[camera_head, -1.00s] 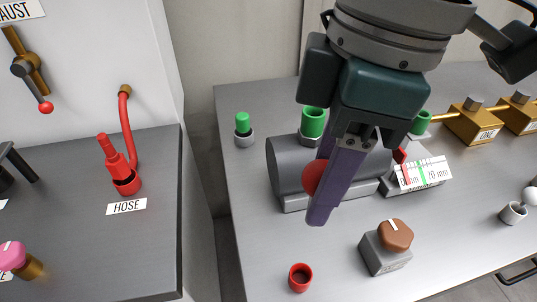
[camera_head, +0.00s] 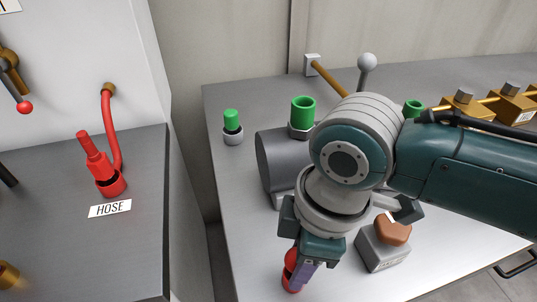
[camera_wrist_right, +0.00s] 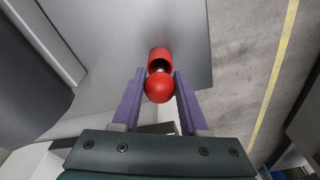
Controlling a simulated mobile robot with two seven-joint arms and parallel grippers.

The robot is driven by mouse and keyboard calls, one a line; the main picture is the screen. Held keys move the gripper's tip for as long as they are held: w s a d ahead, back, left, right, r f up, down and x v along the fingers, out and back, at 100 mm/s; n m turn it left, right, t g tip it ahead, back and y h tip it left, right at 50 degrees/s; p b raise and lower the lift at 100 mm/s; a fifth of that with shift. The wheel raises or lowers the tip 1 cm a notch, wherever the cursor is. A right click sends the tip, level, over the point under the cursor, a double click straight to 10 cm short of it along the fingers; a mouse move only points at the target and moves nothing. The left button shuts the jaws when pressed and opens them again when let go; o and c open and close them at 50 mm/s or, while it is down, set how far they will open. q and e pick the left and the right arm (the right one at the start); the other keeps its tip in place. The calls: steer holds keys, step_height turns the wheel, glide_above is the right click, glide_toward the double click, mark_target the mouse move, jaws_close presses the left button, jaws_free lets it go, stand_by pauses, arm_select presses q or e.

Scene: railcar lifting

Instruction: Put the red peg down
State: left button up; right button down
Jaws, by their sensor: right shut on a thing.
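My right gripper (camera_head: 302,283) points down at the front of the metal table, shut on the red peg (camera_head: 291,256). In the right wrist view the peg's rounded red end (camera_wrist_right: 159,88) sits between the purple fingers (camera_wrist_right: 157,92). The red cup (camera_head: 289,284) is right at the fingers, partly hidden by them. In the right wrist view the open red cup (camera_wrist_right: 160,54) shows just beyond the peg. I cannot tell whether the peg's lower end is inside it. My left gripper is not in view.
A grey block with a brown knob (camera_head: 393,230) stands close to the right of my gripper. Behind are a grey cylinder (camera_head: 275,160), a green cup (camera_head: 302,112) and a green peg (camera_head: 231,121) in a holder. A red hose (camera_head: 113,130) is on the left bench.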

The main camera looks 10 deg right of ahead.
steer(key=shift+c, duration=2.2)
jaws_free()
steer(key=shift+f, duration=0.1)
steer(key=shift+r, duration=0.4)
step_height(320, 180, up, 12)
steer(key=d+f+p, duration=0.1)
steer(key=p, duration=0.1)
steer(key=s+a+m+t+y, duration=0.1)
steer(key=s+a+m+y, duration=0.15)
steer(key=s+m, duration=0.2)
steer(key=s+d+m+t+h, duration=0.2)
steer(key=s+d+m+h, duration=0.1)
steer(key=s+d+m, duration=0.4)
steer(key=d, duration=0.3)
steer(key=shift+s+d+f+h, duration=0.15)
steer(key=shift+s+d+h, duration=0.15)
steer(key=shift+d+h, duration=0.05)
